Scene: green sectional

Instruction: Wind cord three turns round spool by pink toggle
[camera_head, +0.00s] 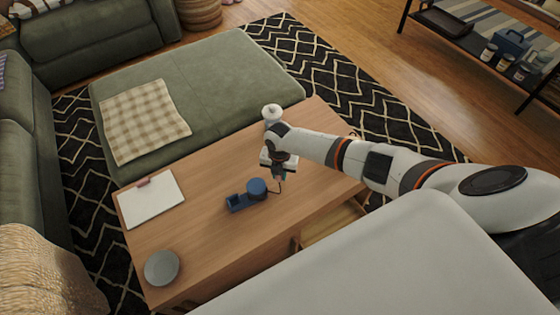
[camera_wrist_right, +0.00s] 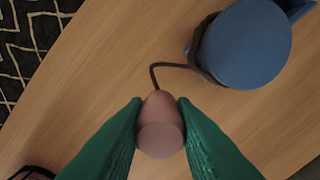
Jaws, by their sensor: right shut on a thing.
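The dark cord (camera_wrist_right: 172,65) lies against the spool's lower left side, runs left and bends down to the pink toggle (camera_wrist_right: 160,125). How far the cord goes round the spool is hidden under its wide top. My right gripper (camera_head: 280,178) is just right of the spool. In the wrist view its green fingers (camera_wrist_right: 160,112) are shut on the toggle, apart from the spool. My left gripper is not in view.
A white clipboard (camera_head: 150,202) lies on the table's left part, with a grey plate (camera_head: 161,267) near the left front corner. A green ottoman (camera_head: 215,80) with a checked cloth (camera_head: 145,120) stands behind.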

